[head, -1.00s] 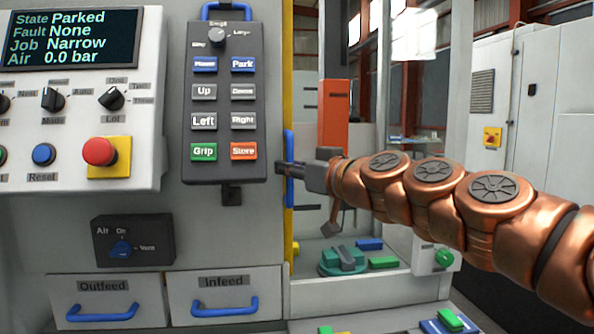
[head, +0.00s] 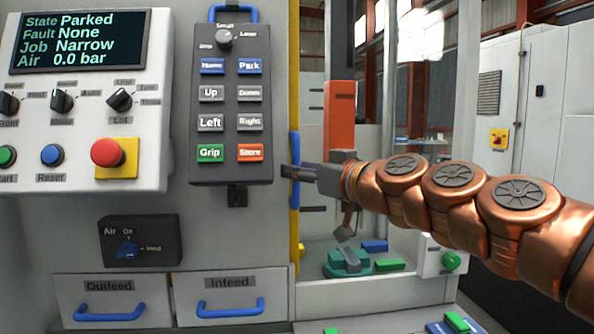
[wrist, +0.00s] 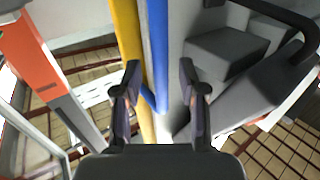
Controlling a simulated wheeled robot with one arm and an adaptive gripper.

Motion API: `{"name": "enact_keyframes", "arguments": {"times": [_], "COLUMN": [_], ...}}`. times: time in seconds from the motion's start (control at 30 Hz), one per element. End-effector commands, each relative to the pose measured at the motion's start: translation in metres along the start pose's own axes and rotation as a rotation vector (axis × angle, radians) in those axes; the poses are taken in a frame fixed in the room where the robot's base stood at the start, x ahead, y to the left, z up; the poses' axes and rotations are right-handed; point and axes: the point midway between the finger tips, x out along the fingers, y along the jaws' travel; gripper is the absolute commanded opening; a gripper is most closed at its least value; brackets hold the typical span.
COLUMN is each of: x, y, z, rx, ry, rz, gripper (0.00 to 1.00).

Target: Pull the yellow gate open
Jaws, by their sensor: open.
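The yellow gate (head: 295,230) shows nearly edge-on in the head view as a thin vertical strip beside the grey cabinet. Its blue bar handle (head: 294,150) is upright on that edge. In the wrist view the yellow gate edge (wrist: 129,40) and the blue handle (wrist: 157,50) run down from the top toward the space between my fingers. My gripper (head: 287,171) is at the handle's height in the head view, its fingertips overlapping the handle. In the wrist view my gripper (wrist: 158,95) is open, with the handle between its fingers; contact cannot be told.
A control pendant (head: 231,110) hangs left of the gate. A panel with a red stop button (head: 108,152) is farther left. Outfeed (head: 112,298) and Infeed (head: 232,294) drawers sit below. An orange column (head: 340,115) and coloured blocks (head: 375,246) are inside, behind the gate.

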Motion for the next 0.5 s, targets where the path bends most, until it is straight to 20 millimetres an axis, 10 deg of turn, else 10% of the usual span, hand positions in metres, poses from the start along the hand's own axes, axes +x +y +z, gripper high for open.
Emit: {"name": "enact_keyframes", "arguments": {"times": [0.5], "x": [-0.080], "y": [0.001], "z": [0.000], "rx": [0.001], "ry": [0.001], "rz": [0.002], "gripper": [0.41]}}
